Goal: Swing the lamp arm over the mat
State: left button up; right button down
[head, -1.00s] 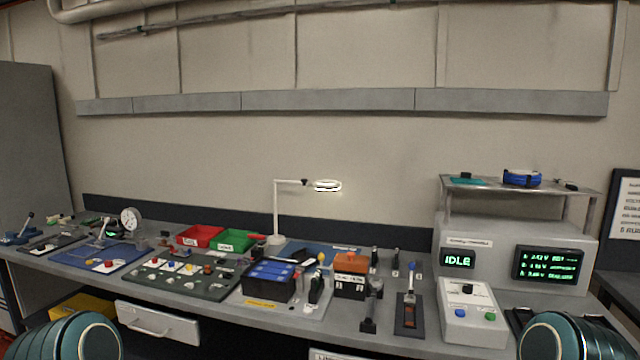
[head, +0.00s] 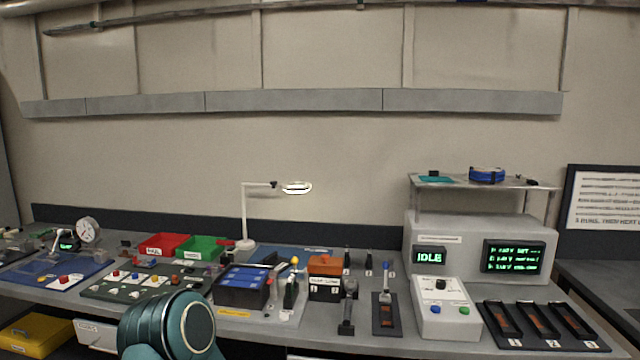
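The white desk lamp (head: 244,215) stands upright at the back of the bench. Its thin arm runs right from the top of the post and ends in a lit ring head (head: 297,187). Below and right of the post, a blue mat (head: 262,253) shows in part behind the black-and-blue battery box. A dark green mat (head: 105,290) with small coloured parts lies left of the box, and another blue mat (head: 25,272) lies at the far left. Which mat is meant I cannot tell. Neither gripper shows; only a teal link of my arm is at the bottom.
Red (head: 163,244) and green (head: 203,248) bins stand left of the lamp's base. The battery box (head: 243,286) and an orange-topped box (head: 326,281) stand in front. A grey console (head: 470,265) with a shelf fills the right. The air around the lamp head is clear.

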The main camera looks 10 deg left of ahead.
aim_at(287, 187)
jog(key=j+z, duration=0.3)
jog(key=j, duration=0.15)
jog(key=j+z, duration=0.25)
jog(key=j, duration=0.2)
jog(key=j+z, duration=0.1)
jog(key=j, duration=0.4)
jog(key=k+j, duration=0.15)
jog(key=j, duration=0.35)
jog(key=k+j+z, duration=0.15)
jog(key=j, duration=0.8)
jog(key=k+z, duration=0.05)
